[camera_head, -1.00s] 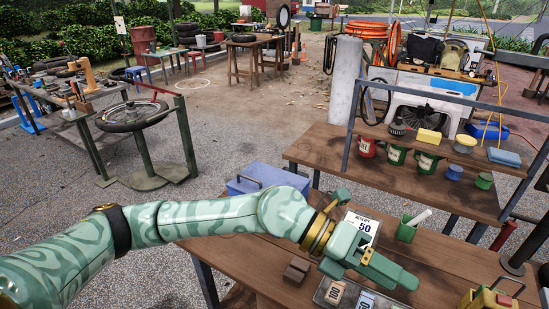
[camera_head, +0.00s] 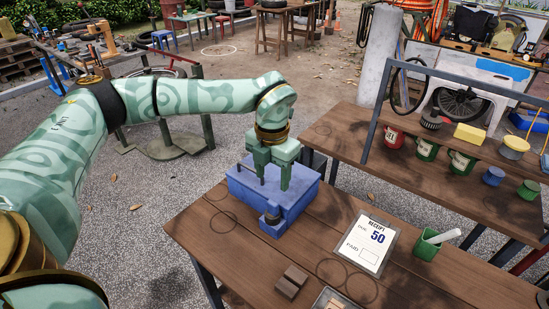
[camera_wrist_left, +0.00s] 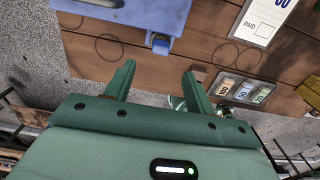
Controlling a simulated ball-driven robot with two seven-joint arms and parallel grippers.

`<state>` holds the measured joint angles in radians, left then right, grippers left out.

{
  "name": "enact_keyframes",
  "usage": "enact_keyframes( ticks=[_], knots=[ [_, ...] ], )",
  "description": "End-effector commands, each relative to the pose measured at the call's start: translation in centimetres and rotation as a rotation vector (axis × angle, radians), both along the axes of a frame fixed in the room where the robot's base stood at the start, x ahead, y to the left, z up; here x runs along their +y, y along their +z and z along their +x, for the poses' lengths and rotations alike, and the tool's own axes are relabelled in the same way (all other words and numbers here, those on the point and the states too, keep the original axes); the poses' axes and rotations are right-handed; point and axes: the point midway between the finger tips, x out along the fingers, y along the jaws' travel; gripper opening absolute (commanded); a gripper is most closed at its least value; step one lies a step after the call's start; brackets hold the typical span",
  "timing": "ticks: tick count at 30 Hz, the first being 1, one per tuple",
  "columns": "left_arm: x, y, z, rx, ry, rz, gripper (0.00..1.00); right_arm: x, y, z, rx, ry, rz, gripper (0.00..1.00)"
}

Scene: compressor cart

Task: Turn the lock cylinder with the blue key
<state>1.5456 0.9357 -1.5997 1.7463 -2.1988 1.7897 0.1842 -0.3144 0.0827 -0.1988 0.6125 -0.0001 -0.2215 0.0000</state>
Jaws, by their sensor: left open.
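A blue box (camera_head: 300,197) with a dark handle stands on the near wooden table. In the left wrist view the same part (camera_wrist_left: 160,42) shows at the edge of the blue box (camera_wrist_left: 130,16). My left gripper (camera_head: 273,180) points down in front of the box's top, open, with its fingers apart. In the left wrist view the gripper (camera_wrist_left: 157,77) has nothing between its fingers. My right gripper is out of view.
On the near table (camera_head: 220,235) lie a receipt card (camera_head: 367,243), a wooden block (camera_head: 291,281) and a tray (camera_head: 333,301). A green cup (camera_head: 427,247) with a white roll stands to the right. A shelf (camera_head: 460,150) with mugs stands behind. Bare wood lies between box and card.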

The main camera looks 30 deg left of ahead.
Motion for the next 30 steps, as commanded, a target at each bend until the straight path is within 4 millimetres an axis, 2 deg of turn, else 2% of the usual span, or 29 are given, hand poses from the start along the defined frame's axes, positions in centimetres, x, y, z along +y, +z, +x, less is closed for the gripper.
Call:
enact_keyframes(
  ticks=[1, 6, 12, 18, 26, 27, 30],
  knots=[
    [0.0, -1.6, -0.1, 0.005, 0.0, 0.0, 0.55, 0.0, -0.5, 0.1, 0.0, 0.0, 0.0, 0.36],
    [-0.1, -5.6, -0.1, 0.005, -0.001, -0.001, 0.55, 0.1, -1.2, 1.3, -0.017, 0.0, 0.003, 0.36],
    [0.0, -8.9, 0.0, 0.002, 0.0, -0.001, 0.55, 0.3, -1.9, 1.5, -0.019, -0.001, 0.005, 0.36],
    [-0.1, -10.3, 0.0, 0.0, -0.001, -0.002, 0.55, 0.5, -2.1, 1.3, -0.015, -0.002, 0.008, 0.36],
    [-0.1, -10.4, 0.0, -0.001, -0.001, -0.002, 0.55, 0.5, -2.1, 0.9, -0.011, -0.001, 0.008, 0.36],
    [-0.1, -10.4, 0.0, -0.001, -0.001, -0.002, 0.49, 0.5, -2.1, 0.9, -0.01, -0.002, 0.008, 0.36],
    [-0.1, -10.4, 0.0, -0.001, -0.001, -0.002, 0.21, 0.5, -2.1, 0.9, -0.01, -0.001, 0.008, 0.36]
  ],
)
